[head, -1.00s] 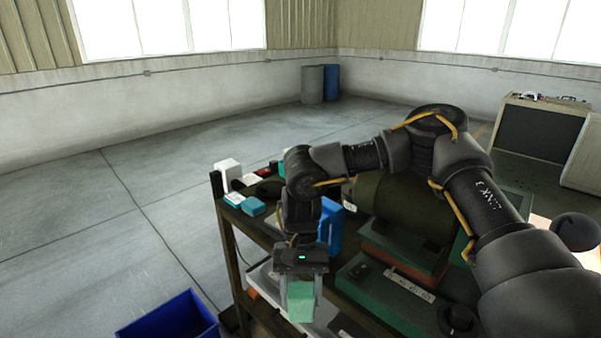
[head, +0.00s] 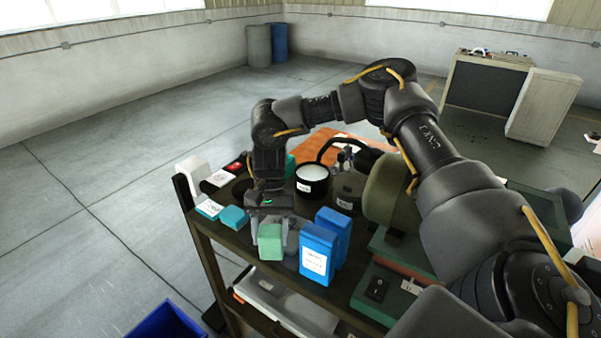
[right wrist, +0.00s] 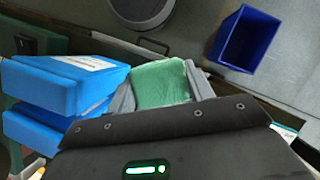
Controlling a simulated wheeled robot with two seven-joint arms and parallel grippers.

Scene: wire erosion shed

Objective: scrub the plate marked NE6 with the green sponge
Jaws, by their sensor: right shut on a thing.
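My right gripper (head: 271,238) is shut on the green sponge (head: 269,243) at the front edge of the top shelf, just left of two blue boxes. In the right wrist view the sponge (right wrist: 160,84) sits between the two grey fingers of the right gripper (right wrist: 163,90). I cannot make out a plate marked NE6 in either view, and the small labels are too blurred to read. My left gripper is not in view.
The blue boxes (head: 317,252) stand close right of the sponge. A teal block (head: 233,217), a dark pot with white contents (head: 312,181) and a green machine (head: 386,200) crowd the dark shelf (head: 216,232). A blue bin (head: 166,322) stands on the floor.

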